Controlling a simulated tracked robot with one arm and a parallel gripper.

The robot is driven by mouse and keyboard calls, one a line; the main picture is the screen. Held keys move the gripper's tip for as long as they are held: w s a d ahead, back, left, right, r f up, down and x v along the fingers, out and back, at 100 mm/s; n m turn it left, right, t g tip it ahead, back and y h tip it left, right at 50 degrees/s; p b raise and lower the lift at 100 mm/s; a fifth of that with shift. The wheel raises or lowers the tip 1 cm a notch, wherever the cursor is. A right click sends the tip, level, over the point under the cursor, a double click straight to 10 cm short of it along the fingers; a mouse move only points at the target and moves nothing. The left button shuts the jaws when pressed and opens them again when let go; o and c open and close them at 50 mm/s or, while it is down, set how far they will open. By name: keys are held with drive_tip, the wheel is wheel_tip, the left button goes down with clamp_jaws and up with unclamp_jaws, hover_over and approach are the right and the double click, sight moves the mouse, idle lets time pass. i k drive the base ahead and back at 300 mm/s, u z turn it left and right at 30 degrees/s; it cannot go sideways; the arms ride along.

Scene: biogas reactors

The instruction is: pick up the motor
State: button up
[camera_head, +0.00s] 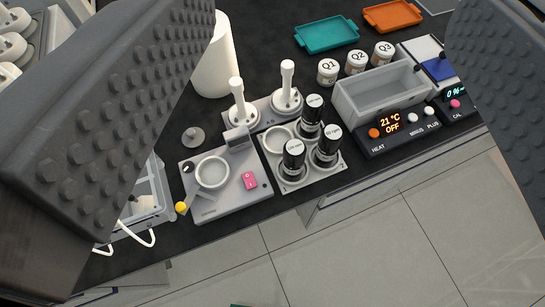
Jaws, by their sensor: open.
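No part is plainly marked as the motor, and I cannot tell which one it is. My gripper (325,80) is open. Its dark ribbed jaws fill the left side and upper right corner, and nothing is held between them. The cylinders and stemmed parts lie in the gap between the jaws in the picture, apart from both. The left jaw hides part of the bench.
A grey device with a ring and pink switch (249,180) is left of the holder. Right are a grey bath (378,96), a heater panel (391,124) and lidded jars (328,70). A white cylinder (213,62) and teal tray (326,34) are behind. Tiled floor lies in front.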

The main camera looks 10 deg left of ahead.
sight(292, 169)
drive_tip(key=k, duration=1.3)
drive_tip(key=z, duration=0.35)
drive_tip(key=i, duration=0.55)
drive_tip(key=z, duration=0.6)
drive_tip(key=i, duration=0.75)
drive_tip(key=u, duration=0.25)
